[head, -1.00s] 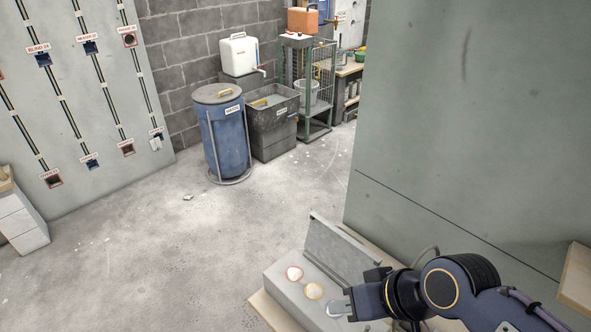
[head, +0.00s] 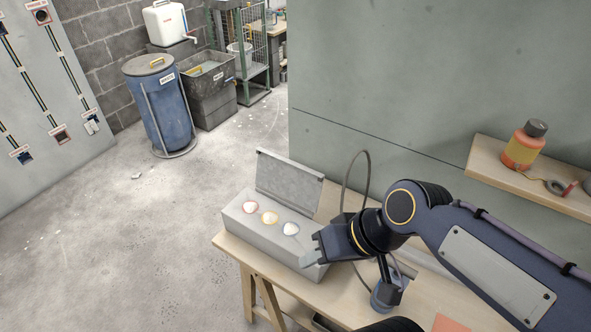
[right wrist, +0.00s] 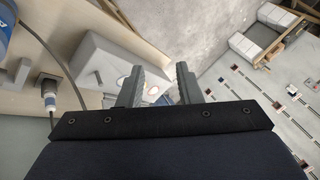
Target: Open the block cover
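The grey block (head: 254,233) sits on the wooden bench. Its top has three round ports in a row, ringed red (head: 250,207), yellow (head: 269,217) and pale (head: 291,229). The block cover (head: 289,182) is a grey plate standing up along the block's back edge, leaning slightly back, with the ports uncovered. My right gripper (head: 312,250) is at the block's right end, beside the pale port. In the right wrist view my right gripper's fingers (right wrist: 159,86) are apart with nothing between them, and the block (right wrist: 105,68) shows behind. My left gripper is not in view.
A dark cable (head: 367,180) loops behind my right wrist. A blue-grey cylindrical connector (head: 386,294) stands on the bench (head: 345,306). A shelf (head: 488,163) on the right holds an orange bottle (head: 523,146). Open floor (head: 120,260) lies left of the bench.

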